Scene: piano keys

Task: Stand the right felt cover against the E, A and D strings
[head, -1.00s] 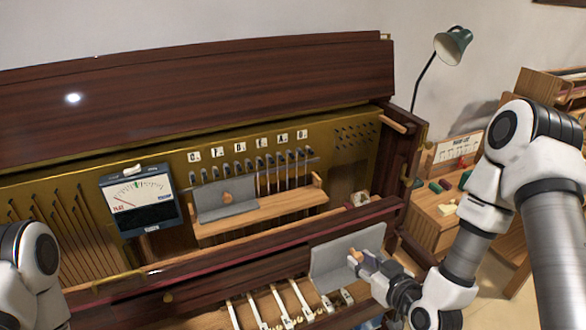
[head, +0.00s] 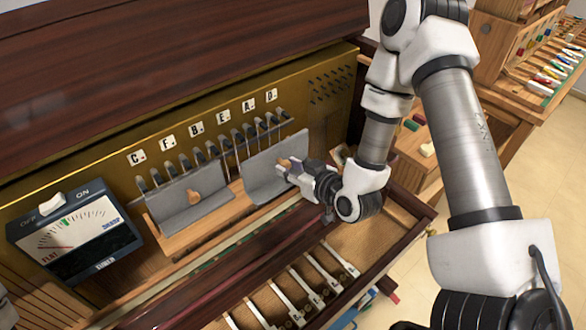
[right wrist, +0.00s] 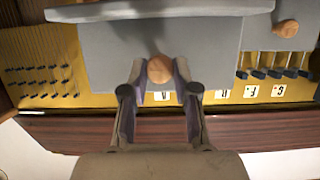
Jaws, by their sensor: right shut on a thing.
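The right felt cover (head: 262,178) is a grey L-shaped panel with a wooden knob. It stands upright at the right end of the wooden ledge (head: 168,243), in front of the strings below the tiles E (head: 248,105), A (head: 271,95) and D. I cannot tell whether it touches the strings or ledge. My right gripper (head: 287,169) is shut on its knob. In the right wrist view the knob (right wrist: 159,69) sits between both fingers, with the grey panel (right wrist: 105,45) behind.
The other felt cover (head: 190,203) stands to the left on the ledge, its own knob facing out. A tuner (head: 75,240) sits at the left. Piano keys (head: 290,300) lie below. A workbench with coloured pieces is at the right.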

